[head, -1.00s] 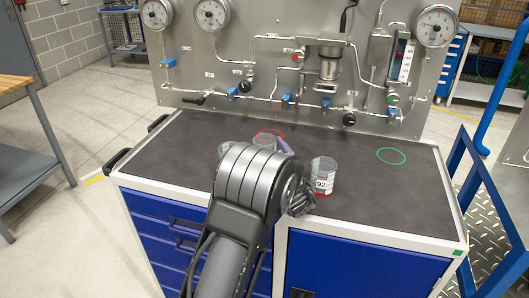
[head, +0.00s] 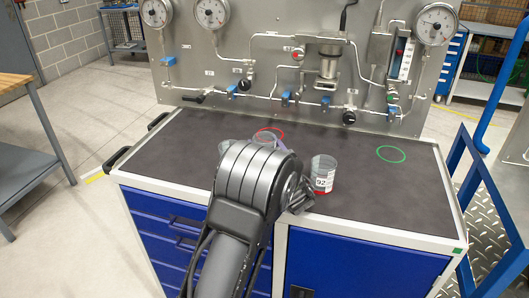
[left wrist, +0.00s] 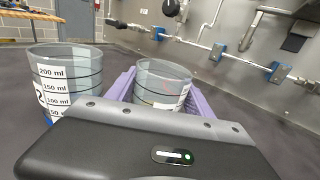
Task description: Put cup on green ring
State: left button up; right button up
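My left gripper (head: 268,148) reaches over the bench from the front, its tips mostly hidden behind my wrist in the head view. In the left wrist view its purple fingers lie on both sides of a clear cup (left wrist: 163,78); I cannot tell whether they press on it. That cup shows in part in the head view (head: 263,140), close to the red ring (head: 271,132). Another clear cup (left wrist: 66,80), marked in ml, stands left of the fingers. A cup labelled 92 (head: 323,172) stands to the right. The green ring (head: 391,154) is bare at the bench's right. My right gripper is out of view.
The gauge panel (head: 290,75) with pipes and valves rises along the bench's back edge. The dark bench top (head: 375,195) is clear around the green ring. A blue rail (head: 465,170) stands beyond the right edge.

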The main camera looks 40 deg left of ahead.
pick_arm(q)
jog(key=c, duration=1)
notch_tip(320, 180, up, 10)
dwell(0.6)
